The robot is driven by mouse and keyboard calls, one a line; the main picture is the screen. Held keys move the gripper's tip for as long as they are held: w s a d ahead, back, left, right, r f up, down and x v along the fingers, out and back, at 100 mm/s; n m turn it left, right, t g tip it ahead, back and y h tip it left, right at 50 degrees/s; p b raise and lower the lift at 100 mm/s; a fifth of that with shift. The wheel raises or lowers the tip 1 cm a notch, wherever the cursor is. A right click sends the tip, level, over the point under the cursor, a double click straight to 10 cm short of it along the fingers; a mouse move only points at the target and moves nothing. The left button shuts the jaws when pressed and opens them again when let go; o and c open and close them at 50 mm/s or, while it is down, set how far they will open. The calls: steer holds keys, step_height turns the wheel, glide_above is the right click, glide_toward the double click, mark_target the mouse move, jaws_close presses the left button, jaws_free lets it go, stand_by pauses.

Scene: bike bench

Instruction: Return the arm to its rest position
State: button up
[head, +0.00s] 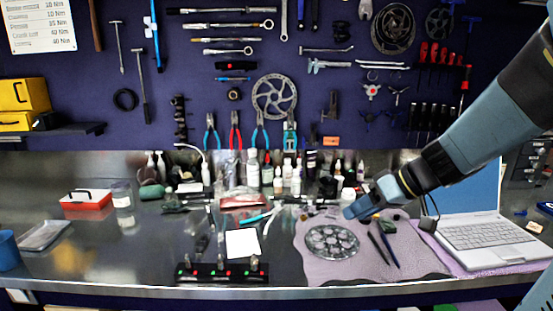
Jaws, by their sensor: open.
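My arm comes in from the upper right, and my gripper (352,212) hangs in the air over the bench, pointing down and to the left. It is open, and I see nothing held in it. Below it a round metal disc part (332,242) lies flat on a pink mat (430,262). The gripper appears above and apart from the disc. Two dark thin tools (384,247) lie on the mat to the right of the disc.
An open laptop (485,235) stands at the right, below my arm. A black holder with lit lights (222,274) stands at the front edge. Bottles (253,168) line the back wall. A red box (86,205) sits left. Free metal bench shows at front left.

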steer(key=s+d+r+m+h, duration=0.2)
steer(key=s+r+m+h, duration=0.1)
steer(key=s+h, duration=0.1)
steer(key=s+d+r+m+t+h, duration=0.1)
steer(key=s+d+r+m+h, duration=0.2)
steer(key=s, duration=0.4)
steer(key=shift+t+h, duration=0.3)
steer(key=shift+h, duration=0.2)
stand_by(0.3)
